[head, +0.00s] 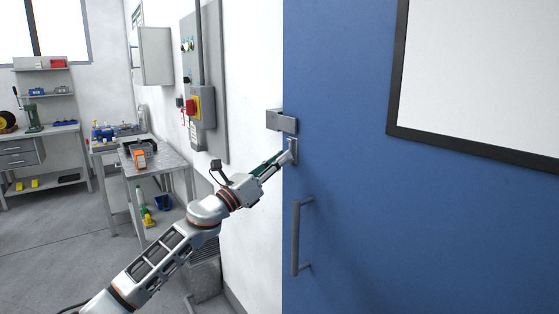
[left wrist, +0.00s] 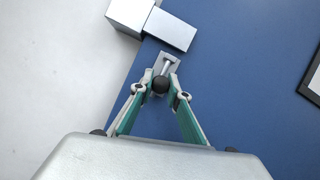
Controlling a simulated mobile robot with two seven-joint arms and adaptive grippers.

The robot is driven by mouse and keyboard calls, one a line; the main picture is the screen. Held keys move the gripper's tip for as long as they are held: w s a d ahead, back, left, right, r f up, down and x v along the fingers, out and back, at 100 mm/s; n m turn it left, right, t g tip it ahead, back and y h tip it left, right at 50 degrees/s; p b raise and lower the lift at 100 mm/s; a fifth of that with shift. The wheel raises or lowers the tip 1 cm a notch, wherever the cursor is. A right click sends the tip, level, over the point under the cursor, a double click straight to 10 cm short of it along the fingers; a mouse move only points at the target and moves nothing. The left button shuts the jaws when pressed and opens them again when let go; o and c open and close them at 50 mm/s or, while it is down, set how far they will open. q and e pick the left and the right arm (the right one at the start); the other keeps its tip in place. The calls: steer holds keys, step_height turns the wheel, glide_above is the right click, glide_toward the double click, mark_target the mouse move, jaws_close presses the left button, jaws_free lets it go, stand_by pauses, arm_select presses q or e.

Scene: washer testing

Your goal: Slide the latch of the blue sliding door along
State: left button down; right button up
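The blue sliding door (head: 350,200) fills the right half of the head view, its left edge against a white wall. The latch (head: 284,121) is a grey metal block at that edge, with a plate below it. In the left wrist view the latch block (left wrist: 170,29) sits above a plate with a rod and a dark round knob (left wrist: 160,84). My left gripper (head: 291,152) is at the plate just below the block. In the left wrist view its two fingertips (left wrist: 160,90) are on either side of the knob, close against it. My right gripper is not in view.
A grey vertical door handle (head: 296,238) is below the latch. A black-framed white board (head: 480,75) is on the door to the right. A grey electrical panel (head: 205,90) is on the wall to the left. Workbenches (head: 160,158) stand farther left.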

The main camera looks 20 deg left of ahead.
arm_select(q)
steer(key=shift+r+p, duration=1)
steer(key=shift+r, duration=0.4)
steer(key=shift+r+p, duration=0.3)
steer(key=shift+r, duration=0.05)
steer(key=shift+a+r, duration=0.1)
steer(key=c, duration=1.9)
jaws_free()
steer(key=v, duration=1.2)
